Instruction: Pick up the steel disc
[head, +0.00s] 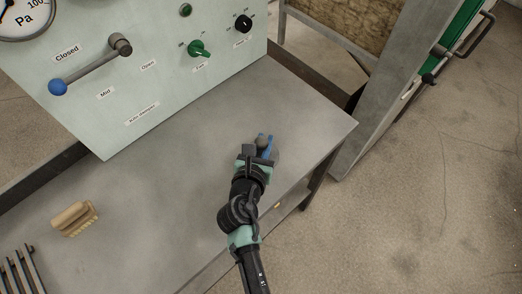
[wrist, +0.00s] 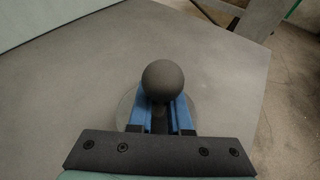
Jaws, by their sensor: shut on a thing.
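The steel disc (wrist: 124,108) is a flat grey round plate with a dark grey ball knob on top, seen in the wrist view. My gripper (wrist: 160,100) has its blue fingers shut on the disc's handle, just under the ball. The fingers and the dark palm plate hide the handle and much of the disc. I cannot tell whether the disc touches the table top.
The grey table (head: 170,185) is clear around the disc. A pale control panel (head: 150,75) with a blue-ended lever (head: 90,68) and knobs stands behind. A wooden brush (head: 75,217) and a dark slatted rack (head: 20,272) are at left. The table's right edge is close.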

